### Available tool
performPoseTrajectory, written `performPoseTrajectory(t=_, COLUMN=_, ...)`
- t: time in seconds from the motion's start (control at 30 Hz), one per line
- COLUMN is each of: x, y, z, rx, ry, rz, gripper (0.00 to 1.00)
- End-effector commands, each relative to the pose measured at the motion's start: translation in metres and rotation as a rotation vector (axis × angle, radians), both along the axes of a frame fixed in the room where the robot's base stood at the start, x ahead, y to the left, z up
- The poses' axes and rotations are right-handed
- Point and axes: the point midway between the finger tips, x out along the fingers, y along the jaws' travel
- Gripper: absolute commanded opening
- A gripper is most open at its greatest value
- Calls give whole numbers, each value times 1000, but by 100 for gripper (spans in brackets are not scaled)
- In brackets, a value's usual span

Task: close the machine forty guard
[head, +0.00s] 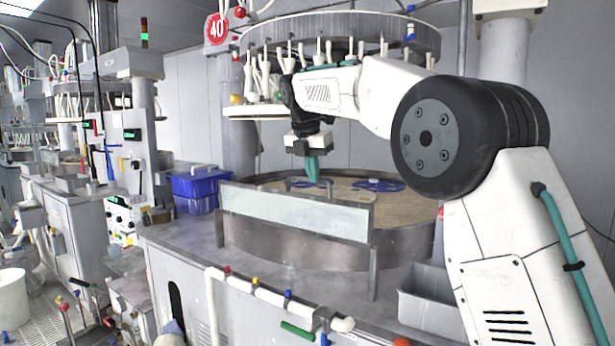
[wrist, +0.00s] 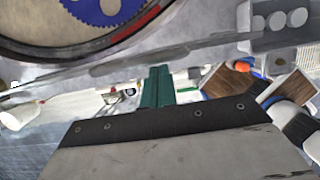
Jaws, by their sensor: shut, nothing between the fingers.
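The machine forty guard (head: 295,219) is a long pale, see-through panel in a grey metal frame. In the head view it stands upright in front of the round tan polishing platen (head: 345,192), below the red "40" sign (head: 217,29). A thin grey handle-like bar shows near its top edge. My gripper (head: 312,181) points down just behind the guard's top edge, over the platen side. Its green fingers are together and hold nothing. In the wrist view the fingers (wrist: 157,88) lie near a pale strip that may be the guard's edge. I cannot tell whether they touch it.
Blue carrier rings (head: 378,185) lie on the platen. A blue bin (head: 195,188) stands left of it, and a grey tray (head: 430,300) sits at the front right. Pipes with coloured valves (head: 268,296) run along the front. The overhead carousel (head: 340,35) hangs close above my arm.

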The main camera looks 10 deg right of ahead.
Motion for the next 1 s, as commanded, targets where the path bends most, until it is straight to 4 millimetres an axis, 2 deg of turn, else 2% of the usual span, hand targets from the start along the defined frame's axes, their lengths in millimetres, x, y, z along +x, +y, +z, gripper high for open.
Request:
performPoseTrajectory(t=0.67, x=3, y=-6, z=-1, rx=-4, ry=1, rz=-3, gripper=0)
performPoseTrajectory(t=0.87, x=-6, y=4, z=3, rx=-3, ry=0, rz=-2, gripper=0)
performPoseTrajectory(t=1.0, x=-18, y=20, z=9, rx=-3, ry=-2, rz=-1, gripper=0)
